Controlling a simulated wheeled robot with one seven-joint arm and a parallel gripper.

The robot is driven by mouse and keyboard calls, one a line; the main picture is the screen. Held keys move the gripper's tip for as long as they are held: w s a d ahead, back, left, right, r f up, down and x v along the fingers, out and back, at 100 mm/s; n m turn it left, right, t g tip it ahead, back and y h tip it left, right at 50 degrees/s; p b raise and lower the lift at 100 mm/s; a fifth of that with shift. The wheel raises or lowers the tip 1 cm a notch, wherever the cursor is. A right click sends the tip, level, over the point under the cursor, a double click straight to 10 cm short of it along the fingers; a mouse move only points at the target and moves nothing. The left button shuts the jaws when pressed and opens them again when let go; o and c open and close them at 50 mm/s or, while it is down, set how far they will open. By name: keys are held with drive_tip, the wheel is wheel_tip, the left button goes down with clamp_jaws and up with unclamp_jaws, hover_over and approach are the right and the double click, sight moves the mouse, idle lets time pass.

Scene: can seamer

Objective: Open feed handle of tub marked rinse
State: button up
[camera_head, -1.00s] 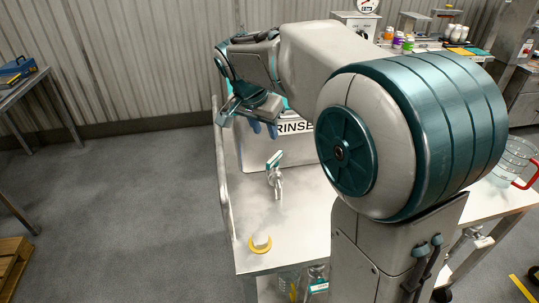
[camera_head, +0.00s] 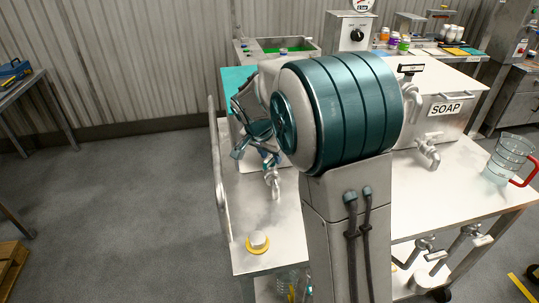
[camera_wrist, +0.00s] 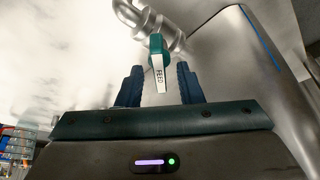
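The tub marked rinse (camera_head: 250,165) is mostly behind my arm in the head view, and its label is hidden. A metal tap (camera_head: 273,184) is at its front. In the wrist view, the teal feed handle (camera_wrist: 157,48) with a white FEED label is on a metal pipe (camera_wrist: 148,20). My gripper (camera_wrist: 159,72) is open, with one blue finger on each side of the handle's labelled end. Gaps show between handle and fingers; I cannot tell the depth. In the head view, my gripper (camera_head: 268,158) is just above the tap, partly hidden by my arm.
The soap tub (camera_head: 446,126) with its own taps stands to the right. A clear jug with a red handle (camera_head: 511,158) is on the table's right. A rail (camera_head: 217,165) runs along the left edge.

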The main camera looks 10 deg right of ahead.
drive_tip(key=shift+f, duration=0.1)
clamp_jaws()
idle(0.3)
drive_tip(key=n+t+y, duration=0.1)
drive_tip(key=n, duration=0.3)
drive_tip(key=shift+d+b, duration=0.15)
drive_tip(key=shift+b, duration=0.2)
drive_tip(key=n+y+p, duration=0.1)
drive_tip(key=n+y, duration=0.1)
drive_tip(key=n, duration=0.2)
drive_tip(key=shift+d+n, duration=0.1)
drive_tip(key=shift+n, duration=0.3)
unclamp_jaws()
